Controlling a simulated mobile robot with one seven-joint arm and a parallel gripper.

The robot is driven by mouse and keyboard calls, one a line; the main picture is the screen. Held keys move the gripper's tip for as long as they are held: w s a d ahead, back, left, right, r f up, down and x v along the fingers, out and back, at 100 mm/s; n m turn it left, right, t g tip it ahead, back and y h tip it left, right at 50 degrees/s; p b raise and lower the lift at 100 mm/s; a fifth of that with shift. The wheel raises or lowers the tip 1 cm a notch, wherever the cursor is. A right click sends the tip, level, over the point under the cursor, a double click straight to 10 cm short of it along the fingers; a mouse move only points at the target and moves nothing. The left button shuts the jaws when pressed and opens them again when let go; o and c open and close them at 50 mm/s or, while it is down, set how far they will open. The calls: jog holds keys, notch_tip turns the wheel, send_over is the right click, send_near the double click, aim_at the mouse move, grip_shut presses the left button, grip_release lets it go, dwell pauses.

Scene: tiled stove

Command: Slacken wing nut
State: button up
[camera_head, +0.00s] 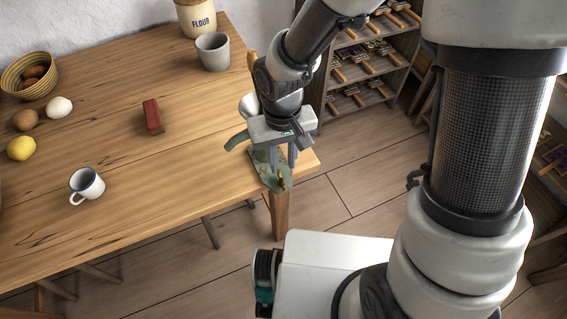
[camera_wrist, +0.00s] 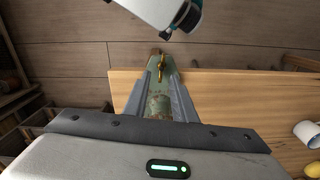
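A worn green metal device (camera_head: 267,178) sits at the near right corner of the wooden table, with a curved green part (camera_head: 237,141) to its left. In the wrist view its green body (camera_wrist: 158,105) lies below and between my fingers. A small brass wing nut (camera_wrist: 162,66) shows at its far end; in the head view it is a tiny yellowish spot (camera_head: 281,181). My gripper (camera_head: 283,166) points down above the device, its two fingers apart. In the wrist view the fingertips (camera_wrist: 165,68) appear on either side of the nut. I cannot tell whether they touch it.
The table (camera_head: 110,190) holds a red block (camera_head: 152,116), a white mug (camera_head: 87,186), a lemon (camera_head: 21,148), eggs, a basket (camera_head: 30,76), a grey cup (camera_head: 212,51) and a flour jar (camera_head: 196,16). A shelf (camera_head: 366,65) stands behind. Floor (camera_head: 345,190) is clear right of the corner.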

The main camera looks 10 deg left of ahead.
aim_at(282, 177)
notch_tip(282, 177, down, 6)
jog(key=shift+b, duration=0.55)
grip_shut()
